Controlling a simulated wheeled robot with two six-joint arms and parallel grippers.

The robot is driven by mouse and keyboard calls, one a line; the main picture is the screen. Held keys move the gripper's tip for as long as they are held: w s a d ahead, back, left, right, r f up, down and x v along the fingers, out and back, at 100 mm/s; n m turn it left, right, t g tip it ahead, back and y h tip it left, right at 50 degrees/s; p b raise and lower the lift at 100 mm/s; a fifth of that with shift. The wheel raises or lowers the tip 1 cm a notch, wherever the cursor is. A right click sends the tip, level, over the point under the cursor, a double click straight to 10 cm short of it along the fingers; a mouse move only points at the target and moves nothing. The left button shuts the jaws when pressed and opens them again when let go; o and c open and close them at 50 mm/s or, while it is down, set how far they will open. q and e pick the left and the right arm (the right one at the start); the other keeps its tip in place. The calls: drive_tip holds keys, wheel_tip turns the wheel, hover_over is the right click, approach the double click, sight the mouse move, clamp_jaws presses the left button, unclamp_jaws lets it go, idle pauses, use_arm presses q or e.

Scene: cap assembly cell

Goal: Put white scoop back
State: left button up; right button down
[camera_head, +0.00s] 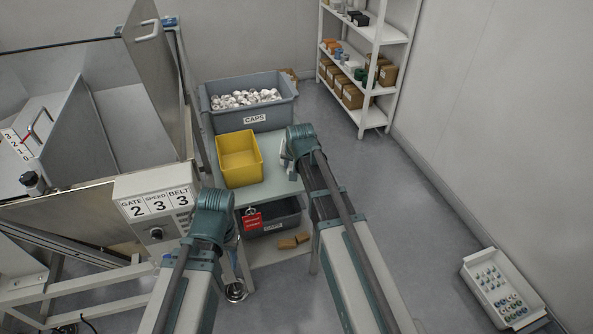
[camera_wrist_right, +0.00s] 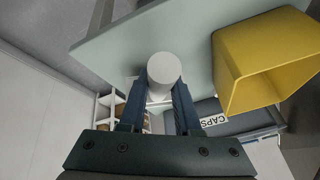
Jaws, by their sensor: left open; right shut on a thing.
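My right gripper (camera_wrist_right: 162,95) is shut on a white, round-ended piece (camera_wrist_right: 164,68), which I take to be the white scoop. It is held between the two fingertips, and its far parts are hidden. In the head view my right gripper (camera_head: 288,163) is at the right edge of the pale green table, right of the yellow bin. My left gripper (camera_head: 231,238) is open, low in front of the table beside the control box; its fingers are partly hidden by my arm.
The yellow bin (camera_head: 239,170) stands open and looks empty on the table (camera_head: 275,188). Behind it is a grey CAPS crate (camera_head: 228,119) full of white caps. A dark crate (camera_head: 282,223) sits on the lower shelf. A red tag (camera_head: 252,220) hangs near my left gripper.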

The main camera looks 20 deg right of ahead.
drive_tip(key=shift+a+f+b, duration=0.1)
drive_tip(key=shift+f+b, duration=0.2)
drive_tip(key=shift+b, duration=0.05)
wheel_tip(320, 180, down, 3)
drive_tip(key=b, duration=0.2)
drive_tip(key=shift+b, duration=0.4)
drive_tip(key=c, duration=0.6)
unclamp_jaws()
drive_tip(key=shift+r, duration=0.15)
drive_tip(key=p+v, duration=1.1)
drive_tip(key=v, duration=0.1)
drive_tip(key=s+a+f+n+g, duration=0.1)
drive_tip(key=s+a+n+g, duration=0.2)
drive_tip(key=s+a, duration=0.3)
drive_tip(key=s+a+f+n+g+h, duration=0.1)
drive_tip(key=s+a+n, duration=0.5)
drive_tip(key=s, duration=0.9)
drive_tip(key=shift+s+f+g, duration=0.25)
drive_tip(key=shift+g, duration=0.65)
